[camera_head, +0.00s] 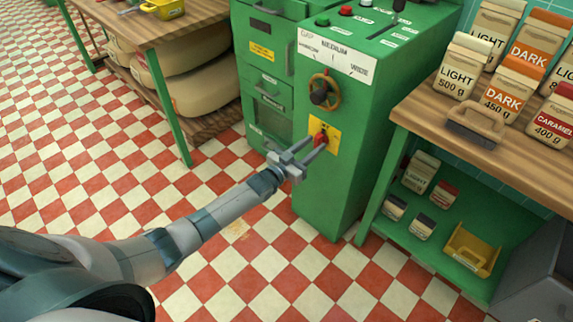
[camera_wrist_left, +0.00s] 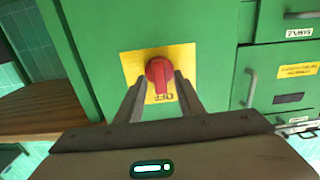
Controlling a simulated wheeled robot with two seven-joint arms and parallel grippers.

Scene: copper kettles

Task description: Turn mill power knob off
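The red power knob (camera_head: 320,139) sits on a yellow plate (camera_head: 331,131) on the front of the green mill (camera_head: 342,190). In the left wrist view the red knob (camera_wrist_left: 160,74) has its grip bar roughly vertical, over the yellow plate (camera_wrist_left: 132,63), with an upside-down "OFF" label (camera_wrist_left: 163,97) just below it. My left gripper (camera_head: 314,148) is at the knob, and in the left wrist view its two fingers (camera_wrist_left: 160,82) stand apart on either side of it. Small gaps show between fingers and knob. My right gripper is out of view.
A dial with a brass ring (camera_head: 332,91) is above the plate. A wooden counter (camera_head: 425,112) with coffee bags and a brush (camera_head: 476,124) stands at right. Another bench (camera_head: 150,28) stands at left, with sacks (camera_head: 190,80) under it. Checkered floor is clear in front.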

